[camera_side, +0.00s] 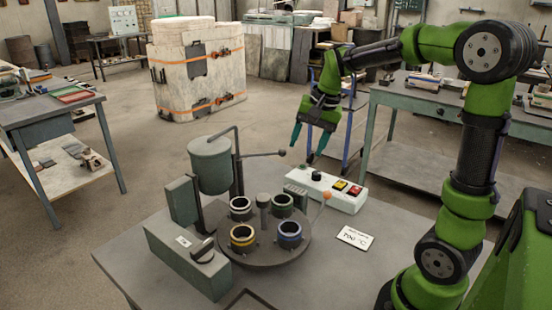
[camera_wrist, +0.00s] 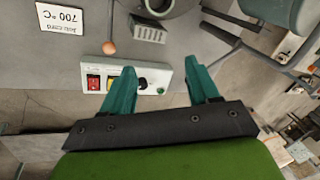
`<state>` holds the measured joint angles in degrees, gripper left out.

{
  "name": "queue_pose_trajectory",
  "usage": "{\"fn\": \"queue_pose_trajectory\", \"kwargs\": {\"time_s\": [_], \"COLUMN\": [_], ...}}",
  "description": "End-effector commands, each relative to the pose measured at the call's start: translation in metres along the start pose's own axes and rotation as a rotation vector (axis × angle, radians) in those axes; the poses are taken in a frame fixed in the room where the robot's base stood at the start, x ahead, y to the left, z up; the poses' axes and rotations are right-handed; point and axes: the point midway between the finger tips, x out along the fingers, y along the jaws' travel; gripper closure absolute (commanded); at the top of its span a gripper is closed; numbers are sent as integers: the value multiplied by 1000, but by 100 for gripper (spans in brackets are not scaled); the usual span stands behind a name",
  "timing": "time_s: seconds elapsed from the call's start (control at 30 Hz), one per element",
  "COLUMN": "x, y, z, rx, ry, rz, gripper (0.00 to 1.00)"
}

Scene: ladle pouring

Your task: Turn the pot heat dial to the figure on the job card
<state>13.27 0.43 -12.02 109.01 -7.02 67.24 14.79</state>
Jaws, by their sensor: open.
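The job card (camera_side: 355,237) lies on the table at the right and reads 700 °C; it shows upside down in the wrist view (camera_wrist: 60,18). A black knob (camera_side: 316,175) sits on the white control panel (camera_side: 340,200). A larger dark knob (camera_side: 203,250) is on the grey box at the front left; I cannot tell for certain which is the pot heat dial, nor read either setting. My gripper (camera_side: 303,150) is open and empty, above the panel's back end. In the wrist view, its fingers (camera_wrist: 162,72) straddle the panel end, partly hiding it near the black knob (camera_wrist: 143,84).
The panel also has a red button (camera_wrist: 94,83) and a yellow one. A turntable (camera_side: 262,255) with several ringed cups stands beside it, with an orange-balled lever (camera_side: 327,195). A grey-green pot (camera_side: 210,165) stands behind at the left. The table's front right is clear.

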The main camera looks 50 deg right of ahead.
Motion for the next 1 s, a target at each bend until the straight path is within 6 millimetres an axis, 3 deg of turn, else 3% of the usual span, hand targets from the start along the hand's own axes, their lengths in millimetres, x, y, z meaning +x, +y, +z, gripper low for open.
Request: {"fn": "queue_pose_trajectory", "kwargs": {"time_s": [0.03,0.2,0.3,0.37,0.5,0.67,0.77,1.0], "x": [9,28,33,31,11,19,31,79], "y": [5,27,37,37,26,29,32,46], "z": [-29,-110,-143,-155,-161,-155,-153,-149], "rx": [117,523,746,856,1050,1114,1114,1111], "ry": [-6,12,45,65,92,80,78,77], "rz": [49,198,267,289,287,300,301,302], "gripper": [40,40,40,40,40,40,40,40]}}
